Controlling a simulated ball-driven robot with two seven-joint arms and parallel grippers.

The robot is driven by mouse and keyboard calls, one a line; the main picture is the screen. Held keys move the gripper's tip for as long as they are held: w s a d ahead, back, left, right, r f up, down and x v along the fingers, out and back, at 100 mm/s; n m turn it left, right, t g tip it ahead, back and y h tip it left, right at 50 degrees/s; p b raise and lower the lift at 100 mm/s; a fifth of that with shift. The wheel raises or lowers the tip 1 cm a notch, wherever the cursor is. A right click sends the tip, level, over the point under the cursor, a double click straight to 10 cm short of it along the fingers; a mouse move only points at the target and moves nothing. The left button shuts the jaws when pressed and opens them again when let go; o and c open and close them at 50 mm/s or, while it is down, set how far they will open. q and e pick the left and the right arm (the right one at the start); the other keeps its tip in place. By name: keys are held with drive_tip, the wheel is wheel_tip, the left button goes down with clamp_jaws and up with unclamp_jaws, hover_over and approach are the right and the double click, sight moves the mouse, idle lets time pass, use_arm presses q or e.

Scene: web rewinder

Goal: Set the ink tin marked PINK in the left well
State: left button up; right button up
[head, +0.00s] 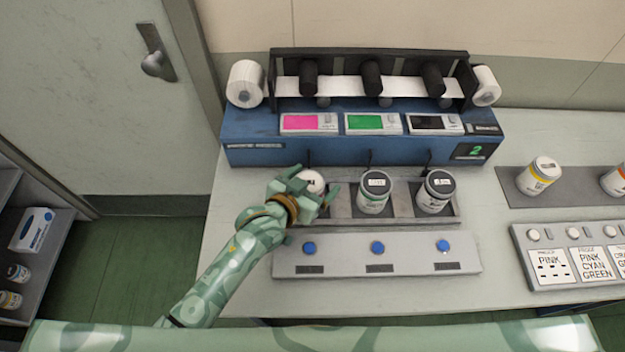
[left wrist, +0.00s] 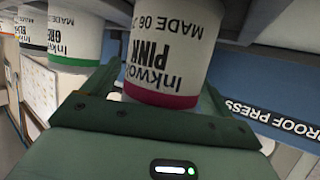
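The ink tin marked PINK (left wrist: 168,50) is white with a pink band and shows upside down in the left wrist view. In the head view its pale top (head: 312,182) is over the left well of the dark tray (head: 342,205); the fingers partly hide the well, so how fully it is seated is unclear. My left gripper (head: 312,188) has one finger on each side of the tin. The fingers look open, with a narrow gap beside the tin in the left wrist view (left wrist: 165,90). My right gripper is out of view.
Two dark-topped tins (head: 374,192) (head: 436,192) stand in the middle and right wells. A blue press (head: 260,135) rises behind, and a button panel (head: 345,255) lies in front. A yellow-banded tin (head: 539,176) stands on a grey strip at the right.

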use_arm(q)
drive_tip(key=shift+r, duration=0.1)
drive_tip(key=shift+s+a+r, duration=0.2)
drive_tip(key=p+v, duration=0.3)
drive_tip(key=v, duration=0.8)
drive_tip(key=shift+s+p, duration=0.2)
drive_tip(key=shift+p, duration=0.15)
drive_tip(key=shift+a, duration=0.1)
